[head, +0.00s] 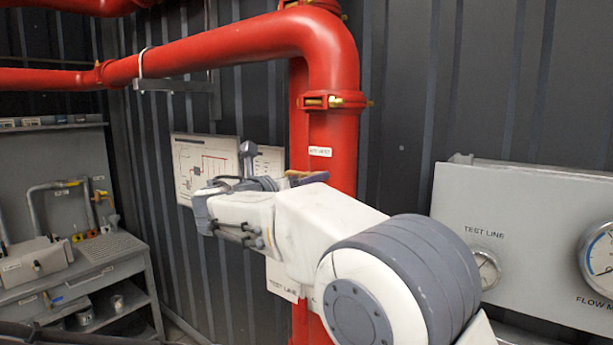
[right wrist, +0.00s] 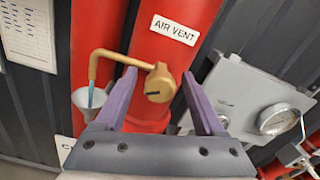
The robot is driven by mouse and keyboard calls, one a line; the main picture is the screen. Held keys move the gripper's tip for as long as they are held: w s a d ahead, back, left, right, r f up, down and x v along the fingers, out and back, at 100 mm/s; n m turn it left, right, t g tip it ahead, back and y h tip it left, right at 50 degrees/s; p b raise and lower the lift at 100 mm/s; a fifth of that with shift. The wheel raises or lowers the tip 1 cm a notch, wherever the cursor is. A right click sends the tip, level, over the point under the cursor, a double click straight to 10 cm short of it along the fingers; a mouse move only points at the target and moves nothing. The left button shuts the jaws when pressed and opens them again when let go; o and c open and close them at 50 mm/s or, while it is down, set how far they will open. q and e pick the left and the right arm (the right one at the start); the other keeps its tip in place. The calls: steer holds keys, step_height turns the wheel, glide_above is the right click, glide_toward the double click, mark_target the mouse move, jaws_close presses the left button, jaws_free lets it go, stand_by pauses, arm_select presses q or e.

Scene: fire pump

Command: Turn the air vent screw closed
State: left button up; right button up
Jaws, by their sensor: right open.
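The brass air vent screw (right wrist: 160,83) shows in the right wrist view as a round head with a dark slot, on the red pipe (right wrist: 152,55). A bent brass spout (right wrist: 105,58) runs left from it, with a thin blue stream below it over a grey funnel (right wrist: 95,98). My right gripper (right wrist: 159,76) is open, its purple fingers on either side of the screw head. I cannot tell whether they touch it. In the head view my right gripper (head: 304,178) is at the vertical pipe, and my arm hides the screw. My left gripper is not in view.
An "AIR VENT" label (right wrist: 175,28) is above the screw. A grey gauge panel (head: 530,205) stands to the right, and a grey workbench (head: 100,265) with tools to the left. A diagram sheet (head: 205,165) hangs on the dark corrugated wall behind.

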jaws_close()
steer(key=m+b, duration=0.2)
steer(key=m, duration=0.1)
steer(key=m+b, duration=0.2)
steer(key=shift+f+m, duration=0.2)
steer(key=shift+m, duration=0.2)
steer(key=m+b, duration=0.4)
steer(key=m, duration=0.2)
steer(key=m+b, duration=0.3)
steer(key=m, duration=0.3)
steer(key=shift+d+m, duration=0.1)
steer(key=shift+m, duration=0.2)
steer(key=m+b, duration=0.2)
steer(key=m, duration=0.3)
steer(key=shift+m, duration=0.4)
